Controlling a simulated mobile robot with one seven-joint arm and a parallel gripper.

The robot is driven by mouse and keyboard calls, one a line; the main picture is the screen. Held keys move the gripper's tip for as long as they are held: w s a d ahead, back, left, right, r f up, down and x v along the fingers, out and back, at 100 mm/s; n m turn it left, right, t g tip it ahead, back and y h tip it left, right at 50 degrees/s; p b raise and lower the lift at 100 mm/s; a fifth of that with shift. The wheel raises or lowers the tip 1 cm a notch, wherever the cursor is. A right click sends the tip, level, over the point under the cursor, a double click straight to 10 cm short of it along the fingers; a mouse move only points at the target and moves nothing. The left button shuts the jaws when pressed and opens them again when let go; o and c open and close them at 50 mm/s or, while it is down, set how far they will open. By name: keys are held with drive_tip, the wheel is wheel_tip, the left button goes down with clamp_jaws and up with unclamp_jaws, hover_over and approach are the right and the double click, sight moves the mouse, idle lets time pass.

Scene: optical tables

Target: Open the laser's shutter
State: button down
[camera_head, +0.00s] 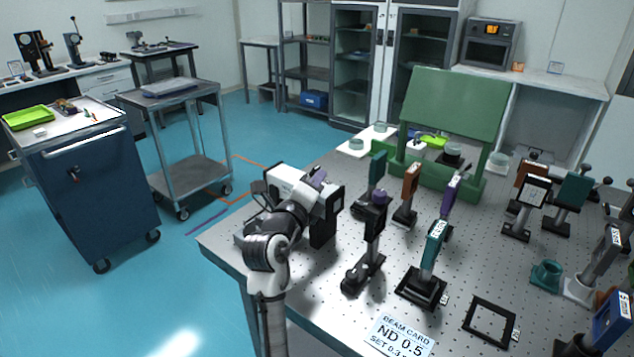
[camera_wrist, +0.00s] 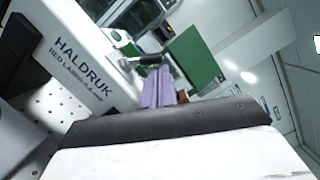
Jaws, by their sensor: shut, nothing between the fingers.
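The laser is a white box with dark ends (camera_head: 287,181) near the table's left edge in the head view. In the wrist view its white side (camera_wrist: 75,60), lettered HALDRUK, fills the upper left. My gripper (camera_head: 318,176) is at the laser's front end, its arm partly covering the box. In the wrist view its two purple fingers (camera_wrist: 158,82) lie side by side, shut and empty. Just beyond the fingertips is a short dark cylinder on a pale rod (camera_wrist: 150,60), perhaps the shutter lever. I cannot tell whether the fingers touch it, or the shutter's position.
The perforated optical table (camera_head: 400,270) carries several mounted optics, including a dark post with a purple top (camera_head: 376,222) close to the right of my gripper. A green panel (camera_head: 455,110) stands behind.

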drive_tip(key=shift+r+n, duration=0.2)
drive_tip(key=shift+n, duration=0.4)
drive_tip(key=n, duration=0.2)
drive_tip(key=a+r+n, duration=0.1)
drive_tip(key=shift+w+g+y, duration=0.3)
drive_tip(key=shift+g+y, duration=0.1)
drive_tip(key=n, duration=0.4)
drive_tip(key=shift+w+a+r+g, duration=0.3)
drive_tip(key=shift+w+a+g, duration=0.05)
drive_tip(key=shift+a+g, duration=0.05)
drive_tip(key=shift+s, duration=0.15)
